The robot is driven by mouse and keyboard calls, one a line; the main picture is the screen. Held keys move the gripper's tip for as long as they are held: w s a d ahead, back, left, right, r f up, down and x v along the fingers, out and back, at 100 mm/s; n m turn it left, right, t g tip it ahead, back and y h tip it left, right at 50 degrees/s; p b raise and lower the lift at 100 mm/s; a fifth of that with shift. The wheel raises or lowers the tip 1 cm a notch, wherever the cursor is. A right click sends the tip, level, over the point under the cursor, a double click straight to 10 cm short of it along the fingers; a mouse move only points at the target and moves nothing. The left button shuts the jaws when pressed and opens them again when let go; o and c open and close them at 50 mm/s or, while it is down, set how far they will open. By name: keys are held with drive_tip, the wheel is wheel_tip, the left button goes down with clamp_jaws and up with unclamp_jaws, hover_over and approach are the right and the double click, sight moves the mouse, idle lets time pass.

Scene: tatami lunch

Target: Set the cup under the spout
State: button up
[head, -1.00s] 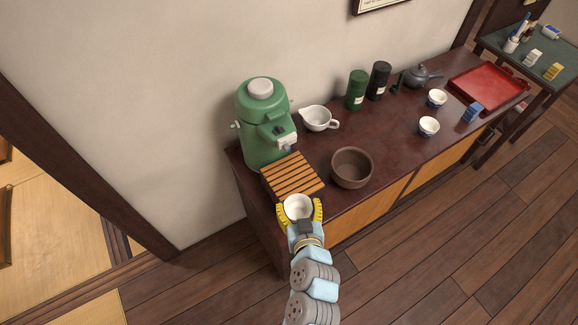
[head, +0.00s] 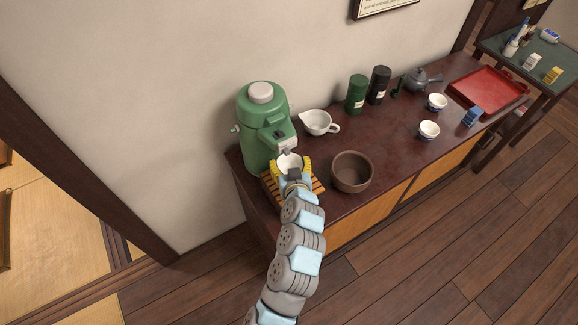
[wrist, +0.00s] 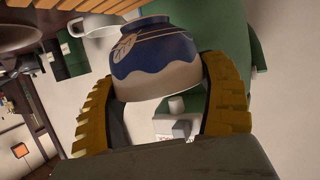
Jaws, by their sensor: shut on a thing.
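My gripper (head: 291,168) is shut on a small cup (head: 290,161) with a white inside. The cup is at the spout, over the slatted wooden stand (head: 316,186). I cannot tell whether the cup touches the stand or hangs just above it.
A brown bowl (head: 352,172) stands close to the right of the stand. A white pouring bowl (head: 317,122) and two canisters (head: 357,94) are behind. Two cups (head: 429,130), a teapot (head: 420,79) and a red tray (head: 489,91) are further right.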

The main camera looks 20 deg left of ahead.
sight(289, 166)
drive_tip(key=shift+w+a, duration=0.25)
drive_tip(key=shift+w, duration=0.15)
drive_tip(key=shift+w+a+f, duration=0.1)
drive_tip(key=shift+w+f, duration=0.05)
drive_tip(key=shift+f, duration=0.1)
drive_tip(key=shift+f+b, duration=0.35)
drive_tip(key=shift+f, duration=1.15)
drive_tip(key=shift+f, duration=0.15)
drive_tip(key=o, duration=1.1)
drive_tip(key=shift+r, duration=0.2)
